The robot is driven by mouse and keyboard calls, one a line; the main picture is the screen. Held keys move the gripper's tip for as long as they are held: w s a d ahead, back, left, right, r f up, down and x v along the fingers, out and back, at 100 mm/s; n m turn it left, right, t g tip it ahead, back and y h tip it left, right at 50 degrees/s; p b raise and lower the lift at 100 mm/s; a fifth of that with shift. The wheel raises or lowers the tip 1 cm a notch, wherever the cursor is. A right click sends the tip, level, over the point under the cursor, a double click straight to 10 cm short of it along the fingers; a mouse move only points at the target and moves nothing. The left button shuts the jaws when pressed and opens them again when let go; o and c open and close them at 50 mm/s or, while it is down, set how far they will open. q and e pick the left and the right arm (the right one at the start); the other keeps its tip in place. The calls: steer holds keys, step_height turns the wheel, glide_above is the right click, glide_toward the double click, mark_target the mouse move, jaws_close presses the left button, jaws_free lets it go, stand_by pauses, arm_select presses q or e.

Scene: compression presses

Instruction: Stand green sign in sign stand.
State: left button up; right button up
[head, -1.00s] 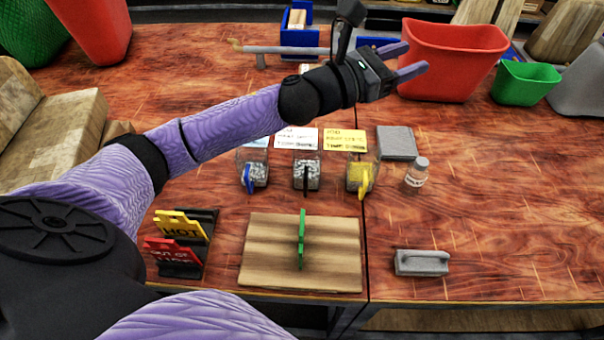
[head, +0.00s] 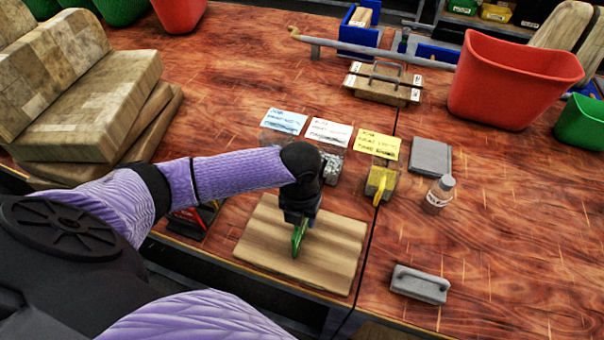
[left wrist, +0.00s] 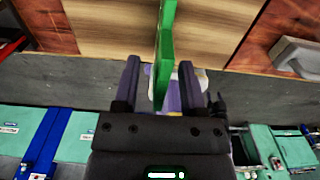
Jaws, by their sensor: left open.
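The green sign (head: 297,238) stands edge-on on a wooden board (head: 262,245), partly hidden by my left gripper (head: 299,222) just above it. In the left wrist view the green sign (left wrist: 166,45) runs between the two spread fingers of my left gripper (left wrist: 160,72). The fingers appear apart from it, with a gap on each side. The dark sign stand (head: 206,222) is left of the board, mostly hidden behind my left forearm; a red sign (head: 187,217) shows in it. My right gripper is not in view.
Small bins with blue, white and yellow label cards (head: 377,144) stand behind the board. The right tabletop has free room.

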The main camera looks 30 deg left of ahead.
arm_select(q)
steer(key=shift+f, duration=0.3)
steer(key=shift+r, duration=0.1)
jaws_close()
stand_by(1.1)
